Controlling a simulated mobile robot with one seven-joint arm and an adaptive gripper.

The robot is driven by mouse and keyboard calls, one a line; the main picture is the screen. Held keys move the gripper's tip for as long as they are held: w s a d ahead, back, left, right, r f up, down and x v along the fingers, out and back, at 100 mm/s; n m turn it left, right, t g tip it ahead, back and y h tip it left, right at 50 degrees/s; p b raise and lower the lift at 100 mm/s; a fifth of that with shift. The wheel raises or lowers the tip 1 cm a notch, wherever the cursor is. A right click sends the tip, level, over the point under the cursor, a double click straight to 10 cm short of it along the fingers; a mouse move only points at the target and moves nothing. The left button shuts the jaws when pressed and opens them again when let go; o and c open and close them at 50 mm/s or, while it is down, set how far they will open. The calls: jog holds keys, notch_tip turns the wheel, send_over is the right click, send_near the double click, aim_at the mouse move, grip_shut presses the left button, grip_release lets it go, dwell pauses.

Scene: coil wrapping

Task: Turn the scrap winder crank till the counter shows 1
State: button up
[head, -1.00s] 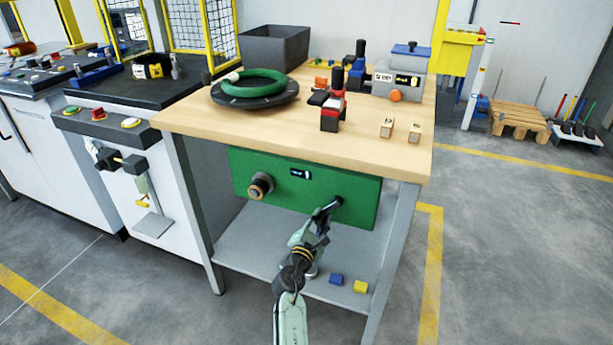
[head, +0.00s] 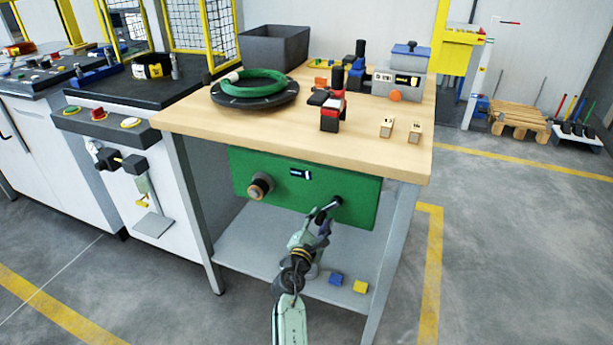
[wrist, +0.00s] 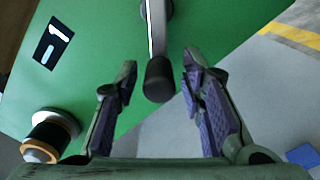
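The scrap winder is a green panel (head: 270,184) under the wooden bench top. Its crank (head: 330,207) points down and left from its hub, ending in a black knob (wrist: 158,80) in the wrist view. The small counter display (head: 300,173) is lit, but its figure is too small to read; in the wrist view the display (wrist: 53,42) is tilted and I cannot tell its figure surely. My gripper (head: 318,228) is just below the knob. In the wrist view my gripper (wrist: 160,78) is open, one finger on each side of the knob, with gaps visible.
A round black knob with a tan ring (head: 260,187) sticks out of the panel's left side. The grey lower shelf (head: 255,240) holds a blue block (head: 336,279) and a yellow block (head: 360,286). The bench leg (head: 395,260) stands at right. Floor in front is clear.

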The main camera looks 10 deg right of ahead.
jog(key=v, duration=0.8)
jog(key=shift+s+a+p, duration=0.15)
jog(key=shift+a+p, duration=0.05)
jog(key=shift+p, duration=0.25)
jog(key=shift+r, duration=0.1)
dwell(0.4)
